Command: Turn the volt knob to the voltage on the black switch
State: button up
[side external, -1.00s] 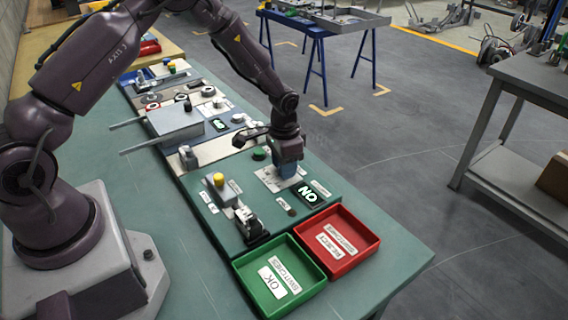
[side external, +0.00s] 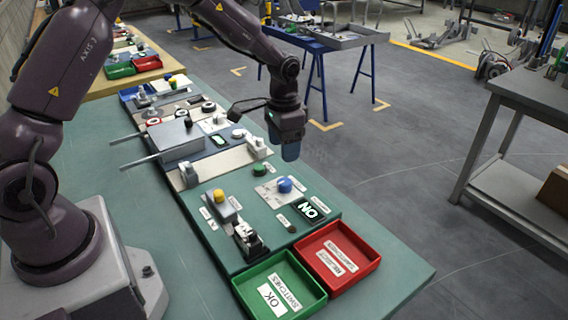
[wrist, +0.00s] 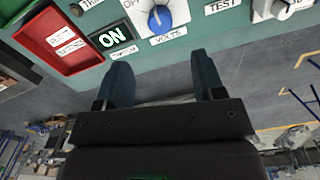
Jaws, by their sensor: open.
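The volt knob (side external: 284,185) is blue and sits on a white dial plate on the green panel. In the wrist view the knob (wrist: 160,18) shows at the top, above the word VOLTS, with a white pointer mark; its exact setting is too small to read. The black switch (side external: 247,240) sits in a fixture near the green tray; its voltage marking cannot be read. My gripper (side external: 290,152) is above and beyond the knob, apart from it. In the wrist view my gripper (wrist: 163,70) has its blue fingers spread with nothing between them.
A lit display (side external: 309,209) beside the knob reads ON. A green OK tray (side external: 318,296) and a red reject tray (side external: 372,262) stand at the panel's near end; both look empty. A yellow button (side external: 219,196) and a green button (side external: 259,169) stand nearby.

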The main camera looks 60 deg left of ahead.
notch_tip(320, 180, up, 3)
jog(key=shift+f, duration=0.1)
dwell(0.3)
